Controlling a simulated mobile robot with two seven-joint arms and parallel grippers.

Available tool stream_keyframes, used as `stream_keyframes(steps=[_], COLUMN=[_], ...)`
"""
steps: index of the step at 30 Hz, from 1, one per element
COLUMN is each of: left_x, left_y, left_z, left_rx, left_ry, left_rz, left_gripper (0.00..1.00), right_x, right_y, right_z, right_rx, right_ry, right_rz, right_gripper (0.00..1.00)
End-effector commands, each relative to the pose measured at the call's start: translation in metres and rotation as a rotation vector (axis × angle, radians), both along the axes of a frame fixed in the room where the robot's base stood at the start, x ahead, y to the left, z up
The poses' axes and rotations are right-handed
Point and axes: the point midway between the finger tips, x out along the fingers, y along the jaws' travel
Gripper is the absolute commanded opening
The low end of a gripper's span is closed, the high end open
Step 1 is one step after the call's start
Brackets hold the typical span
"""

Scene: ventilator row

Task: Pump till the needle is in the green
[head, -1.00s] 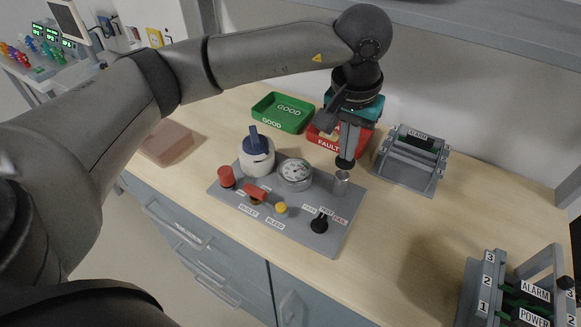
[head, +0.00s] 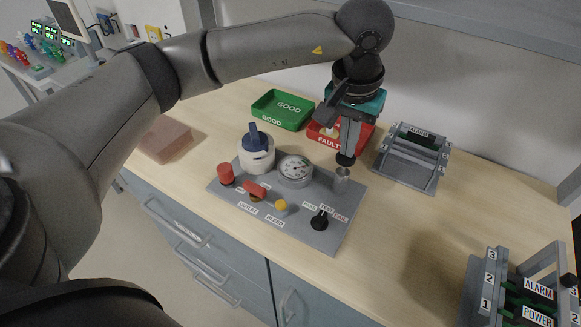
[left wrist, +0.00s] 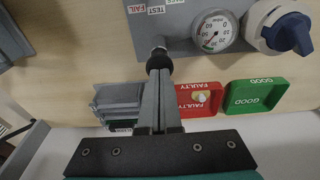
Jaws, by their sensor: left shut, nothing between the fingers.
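The grey test panel (head: 225,195) lies on the bench with a round white gauge (head: 295,169), which also shows in the left wrist view (left wrist: 214,31). I cannot read the needle surely against the green. A metal pump cylinder (head: 342,179) stands at the panel's right end. My left gripper (head: 346,157) is shut, pointing down just above the cylinder. A dark round knob (left wrist: 158,62) shows at its fingertips, above the cylinder; I cannot tell whether they touch. A white pot with a blue handle (head: 256,148) stands left of the gauge. My right gripper is not in view.
The panel also carries a red knob (head: 226,174), a red lever (head: 254,190), a yellow button (head: 281,205) and a black selector (head: 320,219). Behind are a green GOOD tray (head: 268,121) and a red FAULTY tray (head: 322,140). A grey rack (head: 405,178) stands right.

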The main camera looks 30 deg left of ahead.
Motion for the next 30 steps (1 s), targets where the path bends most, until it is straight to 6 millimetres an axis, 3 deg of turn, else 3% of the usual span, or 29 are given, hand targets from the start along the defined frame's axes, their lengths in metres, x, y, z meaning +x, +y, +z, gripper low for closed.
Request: stream_keyframes(steps=[7,17,30], left_x=[0.0,0.0,0.0], left_y=[0.0,0.0,0.0], left_z=[0.005,0.04,0.04], left_rx=[0.0,-0.001,-0.001], left_ry=[-0.001,-0.002,0.0], left_rz=[0.0,0.0,0.0], left_gripper=[0.0,0.0,0.0], right_x=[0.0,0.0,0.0], right_y=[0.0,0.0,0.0], right_z=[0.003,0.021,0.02], right_rx=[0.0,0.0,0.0], right_ry=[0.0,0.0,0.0], right_rz=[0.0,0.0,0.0], right_gripper=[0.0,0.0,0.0])
